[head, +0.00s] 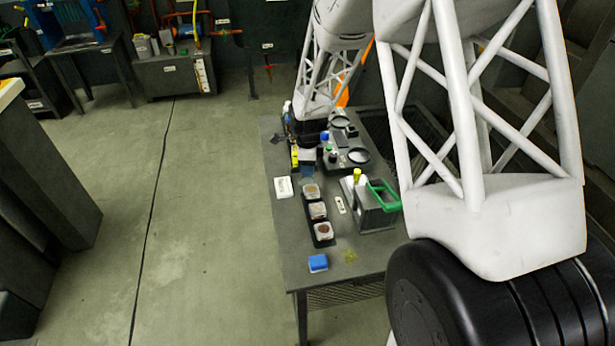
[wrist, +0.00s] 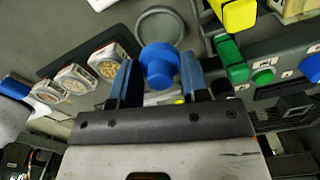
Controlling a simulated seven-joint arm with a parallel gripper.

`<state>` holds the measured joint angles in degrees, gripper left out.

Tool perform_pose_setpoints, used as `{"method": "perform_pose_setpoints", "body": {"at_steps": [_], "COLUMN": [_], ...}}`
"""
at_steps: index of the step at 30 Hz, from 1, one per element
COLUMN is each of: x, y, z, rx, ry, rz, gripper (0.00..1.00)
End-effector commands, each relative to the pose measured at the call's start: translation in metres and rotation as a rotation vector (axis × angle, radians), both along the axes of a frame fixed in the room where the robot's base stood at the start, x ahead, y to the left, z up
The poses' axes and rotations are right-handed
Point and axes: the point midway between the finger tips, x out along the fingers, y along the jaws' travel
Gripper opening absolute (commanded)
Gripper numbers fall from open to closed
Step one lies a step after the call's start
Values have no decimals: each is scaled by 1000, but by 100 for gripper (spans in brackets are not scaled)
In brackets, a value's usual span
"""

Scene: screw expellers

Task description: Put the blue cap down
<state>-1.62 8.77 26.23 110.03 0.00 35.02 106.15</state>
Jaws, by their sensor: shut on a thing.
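My gripper (wrist: 160,78) has its two blue fingers on either side of the blue cap (wrist: 160,65) in the wrist view, shut on it. The cap is round with a narrower raised part, and its lower side is partly hidden by the gripper. In the head view my gripper (head: 307,170) is low over the far left part of the dark table (head: 290,225). The held cap cannot be made out there. A round grey dish (wrist: 160,14) shows just beyond the cap in the wrist view; I cannot tell the gap between them.
A dark tray with several sample dishes (head: 318,210) runs along the table near a white box (head: 284,187). A blue box (head: 318,263) lies at the near end. A grey box with a green handle (head: 382,196) stands right.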

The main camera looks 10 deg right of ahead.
Motion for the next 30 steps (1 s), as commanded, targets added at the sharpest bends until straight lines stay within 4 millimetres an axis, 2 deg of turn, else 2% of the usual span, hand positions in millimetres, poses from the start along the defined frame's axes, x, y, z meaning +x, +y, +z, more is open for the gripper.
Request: {"method": "perform_pose_setpoints", "body": {"at_steps": [4,16,25,30], "x": [0,0,0,0], "y": [0,0,0,0], "z": [-11,-15,-43,-50], "rx": [0,0,0,0], "ry": [0,0,1,-1], "rz": [0,0,0,0], "gripper": [20,20,20,20]}}
